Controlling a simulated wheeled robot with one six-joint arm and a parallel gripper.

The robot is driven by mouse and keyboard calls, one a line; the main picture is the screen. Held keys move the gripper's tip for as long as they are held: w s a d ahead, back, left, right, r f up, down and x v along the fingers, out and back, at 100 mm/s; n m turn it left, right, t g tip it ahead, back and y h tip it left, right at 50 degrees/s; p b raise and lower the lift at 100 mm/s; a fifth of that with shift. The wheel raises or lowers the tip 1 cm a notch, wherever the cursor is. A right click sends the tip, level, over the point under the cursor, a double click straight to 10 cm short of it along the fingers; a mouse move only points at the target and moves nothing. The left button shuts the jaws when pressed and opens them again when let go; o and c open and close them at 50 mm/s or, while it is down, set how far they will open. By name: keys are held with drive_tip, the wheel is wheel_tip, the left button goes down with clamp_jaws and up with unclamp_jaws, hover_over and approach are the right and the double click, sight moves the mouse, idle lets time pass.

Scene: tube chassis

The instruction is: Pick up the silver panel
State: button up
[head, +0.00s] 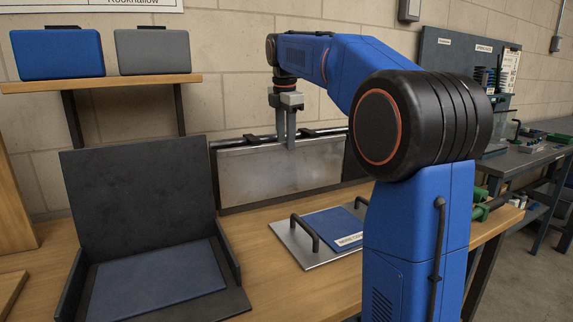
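The silver panel (255,176) is a wide, flat metal sheet standing upright in a dark frame at the back of the wooden bench. My gripper (287,142) points straight down at the panel's top edge, right of its middle. One finger overlaps the front of the panel; the other ends near the dark rail along the top. A small gap shows between the fingers. I cannot tell whether they touch or clamp the panel. My blue arm hides the area to the right of the panel.
A metal plate (296,246) with dark handles and a blue labelled sheet (338,226) lies in front of the panel. An open dark case (136,190) with a blue pad stands left. Blue (57,55) and grey (153,52) cases sit on a shelf. Bare bench (262,290) shows in front.

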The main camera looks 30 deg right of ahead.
sight(289, 153)
drive_tip(key=shift+w+d+f, duration=0.1)
drive_tip(key=shift+f, duration=0.85)
drive_tip(key=f, duration=0.2)
drive_tip(key=d+f, duration=0.1)
drive_tip(key=f, duration=0.1)
drive_tip(key=shift+f, duration=0.55)
drive_tip(key=shift+c, duration=0.6)
clamp_jaws()
